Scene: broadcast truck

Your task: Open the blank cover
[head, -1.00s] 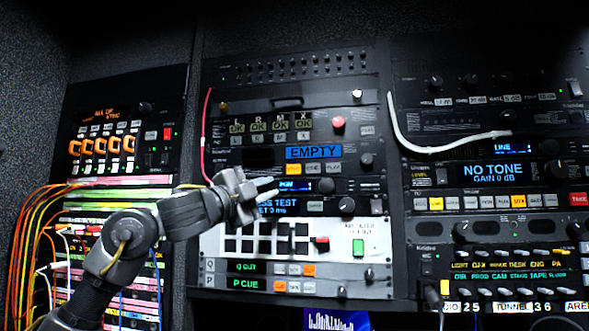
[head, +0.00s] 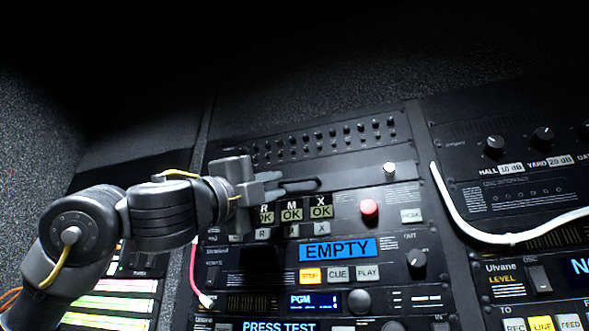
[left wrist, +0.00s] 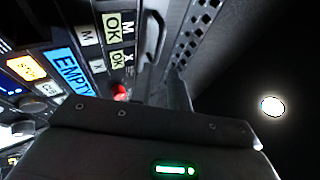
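The blank cover (head: 345,174) is a dark, plain strip across the upper part of the middle rack in the head view. A bright round screw (head: 389,168) shows at its right end, and a dark handle (head: 300,187) stands out from it. My left gripper (head: 268,187) is in front of the cover's left part, with its fingertips by the handle. I cannot tell whether they touch it or how far apart they are. The gripper and wrist hide the cover's left end. My right gripper is not in view.
Above the cover is a panel of small black knobs (head: 325,139). Below are OK tiles (head: 321,212), a red button (head: 369,207) and a blue EMPTY display (head: 338,250). A white cable (head: 500,238) hangs across the right rack. A pink cable (head: 193,270) hangs at the left.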

